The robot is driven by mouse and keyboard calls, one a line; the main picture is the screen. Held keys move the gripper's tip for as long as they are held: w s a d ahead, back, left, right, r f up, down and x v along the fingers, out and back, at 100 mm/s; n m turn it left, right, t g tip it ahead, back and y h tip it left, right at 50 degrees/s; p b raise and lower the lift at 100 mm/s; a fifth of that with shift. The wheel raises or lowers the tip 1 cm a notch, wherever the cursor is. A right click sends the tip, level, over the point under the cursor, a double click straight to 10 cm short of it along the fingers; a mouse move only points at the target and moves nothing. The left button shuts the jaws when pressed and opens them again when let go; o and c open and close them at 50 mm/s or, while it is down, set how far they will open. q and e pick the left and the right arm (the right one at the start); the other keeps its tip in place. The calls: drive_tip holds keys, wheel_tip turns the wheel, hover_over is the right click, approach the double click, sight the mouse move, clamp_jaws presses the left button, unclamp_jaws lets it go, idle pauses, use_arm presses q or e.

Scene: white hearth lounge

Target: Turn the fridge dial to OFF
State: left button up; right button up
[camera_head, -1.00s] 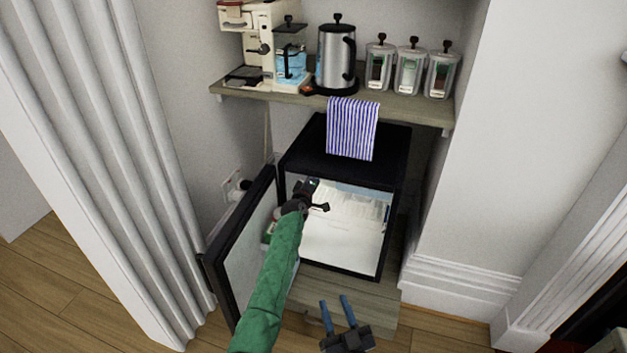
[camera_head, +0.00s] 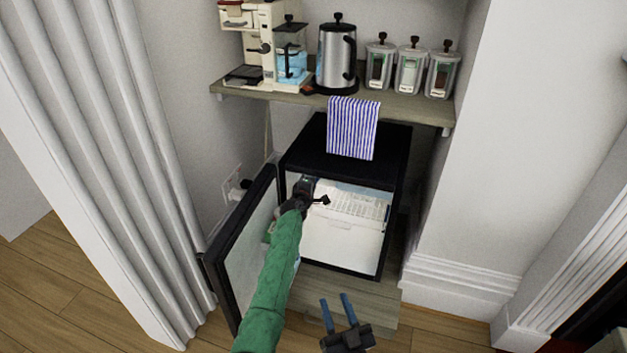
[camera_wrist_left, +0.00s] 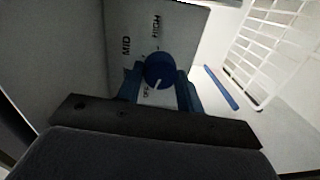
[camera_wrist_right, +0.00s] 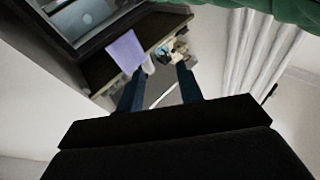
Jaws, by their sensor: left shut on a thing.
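The small black fridge (camera_head: 345,140) stands open under the shelf, its door (camera_head: 240,250) swung to the left. My left gripper (camera_head: 306,186) reaches into its upper left interior. In the left wrist view, the blue dial (camera_wrist_left: 159,70) sits on a pale panel (camera_wrist_left: 175,25) with MID and HIGH printed on it. The dial's white mark points down and slightly left, toward that label. My left fingers (camera_wrist_left: 160,92) are shut on the dial. My right gripper (camera_head: 337,312) is open and empty, low in front of the fridge.
A white wire rack (camera_wrist_left: 270,45) lies right of the dial. A striped cloth (camera_head: 352,128) hangs from the shelf (camera_head: 410,106) over the fridge top. A coffee machine (camera_head: 268,45), kettle (camera_head: 337,58) and several jars (camera_head: 410,70) stand above. Open floor lies in front.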

use_arm(q)
drive_tip(key=o, duration=1)
drive_tip(key=p+v, duration=0.4)
drive_tip(key=v, duration=0.3)
drive_tip(key=shift+s+a, duration=0.15)
drive_tip(key=shift+s, duration=0.25)
use_arm(e)
drive_tip(key=s+f+g, duration=0.4)
drive_tip(key=s+f, duration=0.1)
drive_tip(key=f, duration=0.5)
drive_tip(key=s+d+f+g+h, duration=0.1)
drive_tip(key=s+f+g, duration=0.3)
drive_tip(key=f, duration=0.7)
drive_tip(key=s+f+g+h, duration=0.1)
drive_tip(key=s+f+g, duration=0.3)
drive_tip(key=f, duration=0.7)
drive_tip(key=s, duration=0.2)
drive_tip(key=shift+s+d+f+g, duration=0.15)
drive_tip(key=shift+s+f+g, duration=0.1)
drive_tip(key=shift+s+g, duration=0.05)
